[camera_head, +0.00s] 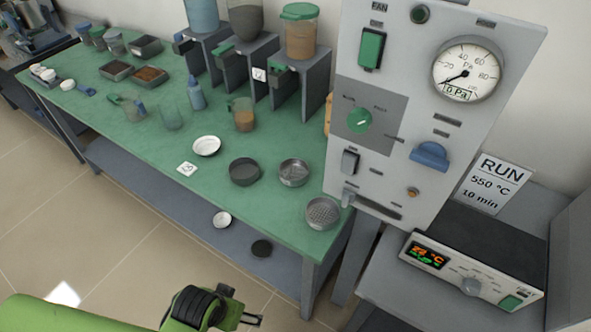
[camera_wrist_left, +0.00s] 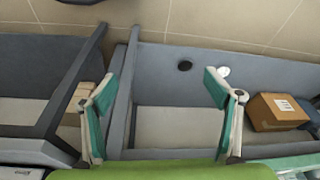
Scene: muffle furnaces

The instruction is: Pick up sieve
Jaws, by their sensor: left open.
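Several shallow round metal vessels stand at the right end of the green table (camera_head: 150,165). A grey sieve with a speckled, mesh-like bottom (camera_head: 322,213) sits nearest the front right corner. A similar silver round pan or sieve (camera_head: 293,173) stands behind it, and a darker round pan (camera_head: 245,171) is to the left. My left gripper (camera_head: 245,308) is in front of the table, low in the picture, apart from all of these. In the left wrist view its fingers (camera_wrist_left: 158,78) are spread with nothing between them. No sieve shows there. My right gripper is out of view.
A control panel with a gauge (camera_head: 467,70) rises just right of the sieves. A white dish (camera_head: 206,146), beaker (camera_head: 243,114) and hoppers stand farther back. The lower shelf holds a white dish (camera_head: 221,219) and dark disc (camera_head: 262,248). A cardboard box (camera_wrist_left: 275,112) shows in the wrist view.

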